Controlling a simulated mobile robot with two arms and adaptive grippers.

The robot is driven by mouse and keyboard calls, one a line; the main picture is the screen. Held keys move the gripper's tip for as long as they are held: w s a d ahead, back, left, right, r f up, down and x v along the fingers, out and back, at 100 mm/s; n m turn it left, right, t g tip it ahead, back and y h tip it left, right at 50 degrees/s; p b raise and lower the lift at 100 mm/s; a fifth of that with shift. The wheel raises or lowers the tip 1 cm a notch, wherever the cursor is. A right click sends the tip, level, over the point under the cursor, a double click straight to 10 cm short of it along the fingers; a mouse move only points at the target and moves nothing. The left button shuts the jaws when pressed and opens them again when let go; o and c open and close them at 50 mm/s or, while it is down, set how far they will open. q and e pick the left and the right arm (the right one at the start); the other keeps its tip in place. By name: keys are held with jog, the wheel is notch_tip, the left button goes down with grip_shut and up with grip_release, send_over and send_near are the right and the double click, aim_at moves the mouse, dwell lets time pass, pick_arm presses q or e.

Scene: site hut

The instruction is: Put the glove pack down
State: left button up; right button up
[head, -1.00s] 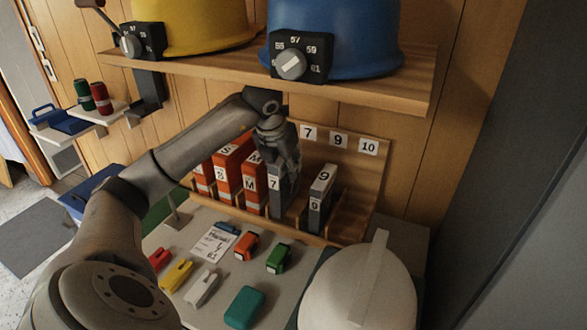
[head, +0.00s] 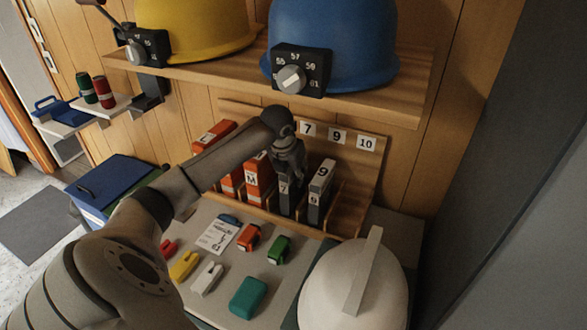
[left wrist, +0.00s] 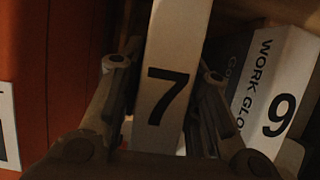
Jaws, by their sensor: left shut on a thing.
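The glove pack marked 7 (head: 285,196) is a narrow dark box with a pale label end. It is upright at the wooden rack (head: 322,234), between an orange pack marked M and the pack marked 9 (head: 319,193). My left gripper (head: 289,165) is shut on it from above. In the left wrist view, the pack (left wrist: 170,95) stands between the fingers, with the work glove pack marked 9 (left wrist: 281,110) to its right. Whether the pack's bottom touches the rack floor cannot be told. My right gripper is not in view.
Orange packs (head: 257,180) fill the rack's left side. Number cards (head: 337,136) are on its backboard. A shelf (head: 380,88) with yellow and blue helmets overhangs it. A white helmet (head: 345,290) and several small coloured items, including a teal one (head: 248,297), are in front.

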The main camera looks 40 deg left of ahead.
pick_arm(q)
jog(key=shift+f, duration=0.15)
jog(key=o, duration=1)
jog(key=shift+o, duration=0.2)
jog(key=b+v, duration=0.2)
jog(key=v, duration=0.4)
jog(key=shift+v, duration=0.85)
